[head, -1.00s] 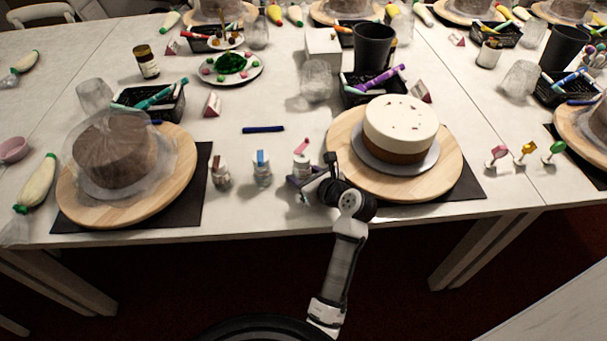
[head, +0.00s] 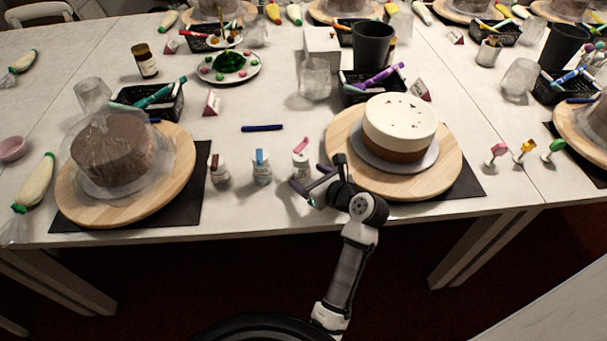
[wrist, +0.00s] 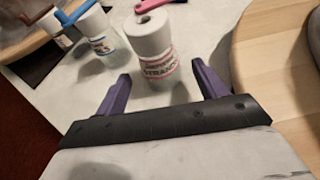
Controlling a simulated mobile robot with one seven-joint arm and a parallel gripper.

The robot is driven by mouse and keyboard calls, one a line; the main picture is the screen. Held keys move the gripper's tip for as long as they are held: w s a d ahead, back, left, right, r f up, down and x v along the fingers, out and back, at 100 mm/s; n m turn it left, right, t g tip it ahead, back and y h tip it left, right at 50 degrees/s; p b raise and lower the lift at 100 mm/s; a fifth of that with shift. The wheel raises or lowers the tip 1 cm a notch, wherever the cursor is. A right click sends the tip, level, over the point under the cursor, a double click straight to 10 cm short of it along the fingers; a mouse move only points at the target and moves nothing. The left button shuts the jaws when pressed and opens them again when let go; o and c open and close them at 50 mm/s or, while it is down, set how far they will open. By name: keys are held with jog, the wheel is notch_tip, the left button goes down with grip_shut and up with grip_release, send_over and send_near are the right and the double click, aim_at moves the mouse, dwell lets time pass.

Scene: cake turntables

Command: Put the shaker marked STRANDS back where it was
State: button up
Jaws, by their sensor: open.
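The shaker marked STRANDS (wrist: 157,62) stands upright on the table in the wrist view, with a pink flap at its top. In the head view it is the rightmost of three shakers (head: 301,167), beside the cake's board. My gripper (head: 309,190) is open just in front of it. My gripper looks empty.
A blue-topped shaker (head: 262,168) and a brown-topped shaker (head: 219,170) stand to the left. The wooden turntable (head: 340,130) with a white-topped cake (head: 400,122) is close on the right. A blue pen (head: 262,128) lies behind. The table's front edge is near.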

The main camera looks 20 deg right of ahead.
jog(key=v, duration=0.8)
jog(key=shift+s+d+r, duration=0.1)
jog(key=shift+s, duration=0.15)
